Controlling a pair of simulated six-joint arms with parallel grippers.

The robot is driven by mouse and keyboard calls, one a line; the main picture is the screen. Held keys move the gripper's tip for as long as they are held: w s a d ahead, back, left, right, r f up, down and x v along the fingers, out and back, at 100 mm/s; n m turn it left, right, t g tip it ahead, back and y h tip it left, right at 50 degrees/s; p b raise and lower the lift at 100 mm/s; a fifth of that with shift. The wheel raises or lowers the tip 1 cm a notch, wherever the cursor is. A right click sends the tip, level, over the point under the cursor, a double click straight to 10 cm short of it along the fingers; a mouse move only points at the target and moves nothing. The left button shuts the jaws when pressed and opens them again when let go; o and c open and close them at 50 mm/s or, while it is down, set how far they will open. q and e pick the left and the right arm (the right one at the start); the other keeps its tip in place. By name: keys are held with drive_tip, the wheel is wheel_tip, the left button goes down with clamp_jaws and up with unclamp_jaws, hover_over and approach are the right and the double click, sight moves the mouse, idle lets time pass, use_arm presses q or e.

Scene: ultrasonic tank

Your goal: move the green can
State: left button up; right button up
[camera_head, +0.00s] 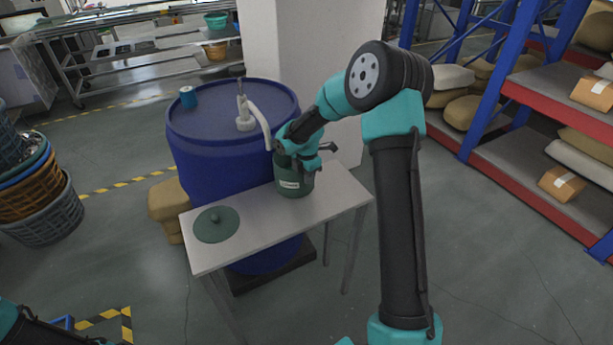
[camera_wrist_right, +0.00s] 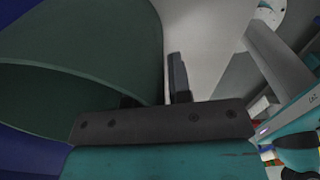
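The green can (camera_head: 292,183) stands upright on the small grey table, with a pale label on its front. My right gripper (camera_head: 303,163) is at the can's top rim, and its fingers are mostly hidden in the head view. In the right wrist view the can's green wall (camera_wrist_right: 95,40) fills the left side. One dark finger stands just right of the wall, and a bit of the other shows low by the can. I cannot tell whether the right gripper (camera_wrist_right: 158,92) is shut on the rim. My left gripper is out of view; only part of that arm shows at bottom left.
A green round lid (camera_head: 216,226) with a knob lies on the table (camera_head: 262,228), left of the can. A blue drum (camera_head: 215,135) with a pale pipe and a small blue cylinder (camera_head: 188,97) on top stands behind. Stacked baskets (camera_head: 45,210) are left; shelves (camera_head: 500,150) are right.

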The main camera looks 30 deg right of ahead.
clamp_jaws()
idle(1.1)
